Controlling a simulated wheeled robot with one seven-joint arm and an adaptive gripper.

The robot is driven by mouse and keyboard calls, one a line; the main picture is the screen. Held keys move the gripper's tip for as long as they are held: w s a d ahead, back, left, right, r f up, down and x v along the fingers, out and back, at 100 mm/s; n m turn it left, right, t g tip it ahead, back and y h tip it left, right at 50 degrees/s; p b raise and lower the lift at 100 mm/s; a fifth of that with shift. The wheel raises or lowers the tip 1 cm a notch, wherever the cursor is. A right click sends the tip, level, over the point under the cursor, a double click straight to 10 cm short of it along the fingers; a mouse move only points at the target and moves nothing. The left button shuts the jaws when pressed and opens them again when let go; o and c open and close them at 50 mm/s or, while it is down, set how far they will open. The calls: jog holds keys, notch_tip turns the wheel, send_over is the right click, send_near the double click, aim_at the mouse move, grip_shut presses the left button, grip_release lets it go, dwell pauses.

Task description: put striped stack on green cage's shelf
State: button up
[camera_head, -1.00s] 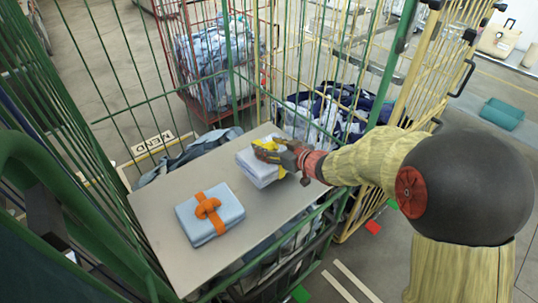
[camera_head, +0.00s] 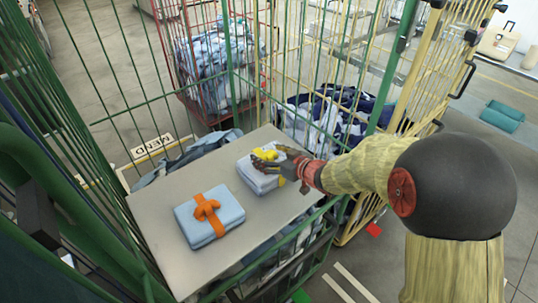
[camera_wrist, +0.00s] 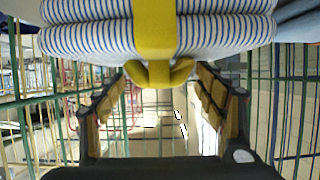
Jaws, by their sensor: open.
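The striped stack (camera_head: 258,181) is folded white cloth with thin blue stripes and a yellow band with a bow (camera_head: 266,154). In the head view it appears to rest on the grey shelf (camera_head: 172,250) of the green cage (camera_head: 382,108), towards the far right. My gripper (camera_head: 270,162) is at the stack's bow, coming from the right. In the wrist view the striped stack (camera_wrist: 90,38) fills the top, and its yellow knot lies between my spread fingers (camera_wrist: 160,80). The fingers stand apart from the knot on both sides. My gripper hides part of the stack in the head view.
A light blue stack with an orange band (camera_head: 222,219) lies on the shelf, left of and nearer than the striped stack. Green bars surround the shelf. A red cage (camera_head: 200,110) and a yellow cage (camera_head: 425,85) stand beyond.

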jog(key=shift+r, duration=0.25)
jog(key=shift+s+d+r, duration=0.15)
jog(key=shift+s+d, duration=0.05)
jog(key=s+d+r+m+h+p, duration=0.2)
jog(key=s+d+r+h, duration=0.2)
jog(key=s+d+r, duration=0.4)
jog(key=s+d+r+m+h+p, duration=0.25)
jog(key=s+d+r+h, duration=0.35)
jog(key=d, duration=0.4)
jog(key=s+a+m+g+y, duration=0.1)
jog(key=s+a+g, duration=0.1)
jog(key=s, duration=0.8)
jog(key=s+a+r+m+g+y, duration=0.1)
jog(key=s+a+g, duration=0.2)
jog(key=s, duration=0.8)
jog(key=shift+s+a+r+g+y+b, duration=0.2)
jog(key=shift+a+r+g+y+b, duration=0.1)
jog(key=shift+a+b, duration=0.2)
